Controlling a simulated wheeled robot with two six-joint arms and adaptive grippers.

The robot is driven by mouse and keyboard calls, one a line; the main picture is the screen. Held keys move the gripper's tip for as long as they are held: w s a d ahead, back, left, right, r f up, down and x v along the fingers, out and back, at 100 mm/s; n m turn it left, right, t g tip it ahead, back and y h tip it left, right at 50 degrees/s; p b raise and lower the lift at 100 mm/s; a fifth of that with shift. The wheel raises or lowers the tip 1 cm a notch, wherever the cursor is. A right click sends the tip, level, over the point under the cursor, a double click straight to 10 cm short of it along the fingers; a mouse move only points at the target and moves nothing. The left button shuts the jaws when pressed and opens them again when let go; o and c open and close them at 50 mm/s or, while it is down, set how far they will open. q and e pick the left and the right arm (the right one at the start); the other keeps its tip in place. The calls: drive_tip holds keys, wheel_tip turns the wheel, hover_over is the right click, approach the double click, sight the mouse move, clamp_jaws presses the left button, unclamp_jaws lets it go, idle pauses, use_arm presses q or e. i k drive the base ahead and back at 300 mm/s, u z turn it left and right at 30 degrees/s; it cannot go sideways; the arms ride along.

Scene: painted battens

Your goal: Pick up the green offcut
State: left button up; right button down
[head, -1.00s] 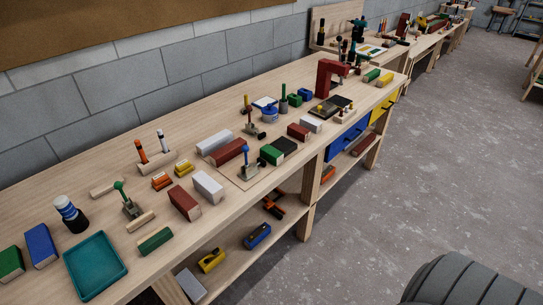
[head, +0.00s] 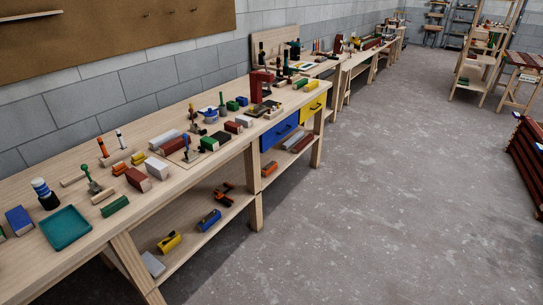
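Several green pieces are on the workbench (head: 75,196), and I cannot tell for sure which is the offcut. A green bar (head: 115,206) lies at the front edge, right of the teal tray (head: 66,228). A green block (head: 209,144) lies further along, beside a dark block. Another green piece (head: 300,85) lies near the far end, beside a yellow one. A small green piece (head: 231,105) is near the blue pot. Neither of my grippers is in view.
White and red-brown blocks crowd the bench, with upright clamps such as the green-handled one (head: 90,180). Blue (head: 282,136) and yellow (head: 313,103) drawers face the aisle. The lower shelf holds a yellow tool (head: 169,241). The concrete floor (head: 390,210) in front is clear.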

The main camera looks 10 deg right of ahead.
sight(209, 144)
drive_tip(key=z, duration=0.8)
drive_tip(key=i, duration=0.45)
drive_tip(key=z, duration=0.2)
